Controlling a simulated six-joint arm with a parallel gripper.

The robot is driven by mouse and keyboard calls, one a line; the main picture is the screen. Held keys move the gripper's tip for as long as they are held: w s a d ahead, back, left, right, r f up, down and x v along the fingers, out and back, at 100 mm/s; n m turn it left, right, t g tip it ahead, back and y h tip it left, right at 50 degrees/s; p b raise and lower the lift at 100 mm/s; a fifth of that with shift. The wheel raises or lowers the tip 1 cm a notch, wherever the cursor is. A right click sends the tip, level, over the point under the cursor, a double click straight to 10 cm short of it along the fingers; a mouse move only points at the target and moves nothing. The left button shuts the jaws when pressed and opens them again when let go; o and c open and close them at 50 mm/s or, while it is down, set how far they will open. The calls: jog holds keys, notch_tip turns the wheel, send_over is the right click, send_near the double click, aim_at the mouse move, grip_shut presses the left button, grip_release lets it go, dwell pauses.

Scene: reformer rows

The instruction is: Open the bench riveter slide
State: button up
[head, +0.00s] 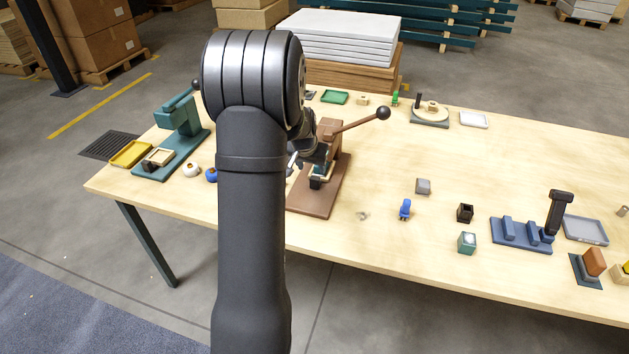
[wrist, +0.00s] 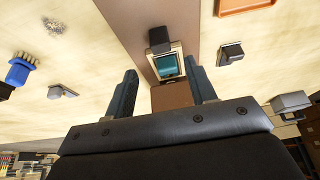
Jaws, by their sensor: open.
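The brown press-like machine with a long lever and dark ball knob, which looks like the bench riveter (head: 318,201), stands on the table just right of my arm. Its slide (wrist: 180,50), a pale frame around a teal insert with a black handle (wrist: 159,36), sits low on the brown base in the wrist view. My gripper (wrist: 161,70) is open and empty, with one finger on each side of the slide's near part. I cannot tell whether the fingers touch it. In the head view my arm hides part of the machine, and the gripper is mostly hidden.
A green press (head: 176,128) with a similar slide stands at the left, beside a yellow tray (head: 131,153). The table between the brown base and these is mostly clear.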

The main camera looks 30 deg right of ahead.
aim_at(314, 179)
jog(key=x, duration=1)
jog(key=shift+f, duration=0.1)
jog(key=shift+c, duration=0.2)
grip_shut()
